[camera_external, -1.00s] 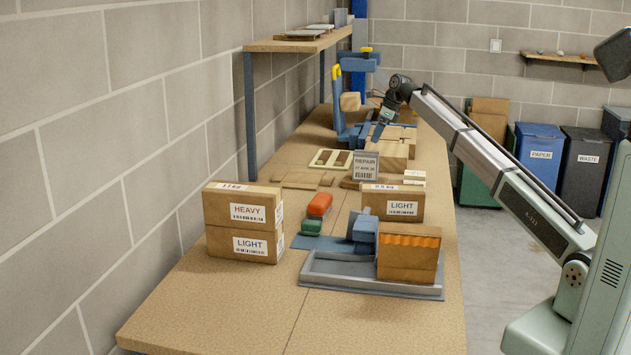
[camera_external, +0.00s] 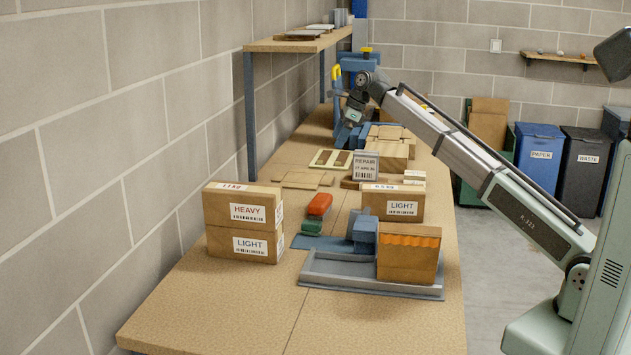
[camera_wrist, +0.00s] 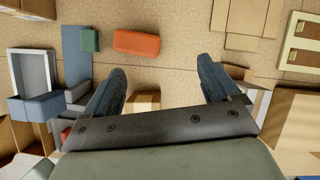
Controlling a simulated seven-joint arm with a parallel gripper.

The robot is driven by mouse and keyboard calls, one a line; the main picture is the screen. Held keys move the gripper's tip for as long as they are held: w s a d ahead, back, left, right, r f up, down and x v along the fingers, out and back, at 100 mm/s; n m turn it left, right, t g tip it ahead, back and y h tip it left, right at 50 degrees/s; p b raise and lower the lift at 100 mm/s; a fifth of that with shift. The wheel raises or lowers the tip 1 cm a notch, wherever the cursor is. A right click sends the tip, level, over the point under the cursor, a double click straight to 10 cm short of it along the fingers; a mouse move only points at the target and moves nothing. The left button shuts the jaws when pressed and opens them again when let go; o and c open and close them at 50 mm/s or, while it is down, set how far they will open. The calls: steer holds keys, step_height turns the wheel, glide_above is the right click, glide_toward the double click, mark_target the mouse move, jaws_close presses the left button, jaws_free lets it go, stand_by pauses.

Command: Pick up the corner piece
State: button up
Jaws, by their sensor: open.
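I cannot tell for sure which thing is the corner piece. My gripper (camera_external: 347,124) is open and empty, above the far part of the bench by the blue clamp stand. In the wrist view its two blue fingers (camera_wrist: 160,70) are spread apart, with bare bench between their tips. An orange-red block (camera_wrist: 137,42) lies beyond the left finger, beside a green block (camera_wrist: 90,40); both show in the external view, red (camera_external: 319,205) and green (camera_external: 312,226). A small brown carton (camera_wrist: 144,100) shows between the fingers, partly hidden by the gripper body.
Cartons marked HEAVY (camera_external: 240,209) and LIGHT (camera_external: 243,244) are stacked near the wall. A grey tray (camera_external: 340,268) with a brown box (camera_external: 408,262) stands at front. A cream frame (camera_external: 320,158), REPAIR card (camera_external: 365,166) and wooden blocks lie farther back. The near-left bench is clear.

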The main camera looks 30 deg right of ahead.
steer(key=s+a+n, duration=0.1)
steer(key=s+a, duration=0.5)
steer(key=s, duration=0.2)
steer(key=n, duration=1.4)
glide_above(368, 211)
steer(key=s, duration=0.1)
step_height(368, 211, down, 3)
steer(key=s+d+f+n+h, duration=0.1)
steer(key=s+d+f+n, duration=0.1)
steer(key=n, duration=1.5)
steer(key=x, duration=0.8)
steer(key=shift+w+a+r, duration=0.1)
steer(key=shift+w+r, duration=0.05)
steer(key=shift+w, duration=0.2)
steer(key=shift+w+d+x, duration=0.15)
steer(key=shift+x, duration=1.15)
steer(key=shift+w+d+x, duration=0.15)
steer(key=shift+x, duration=1.2)
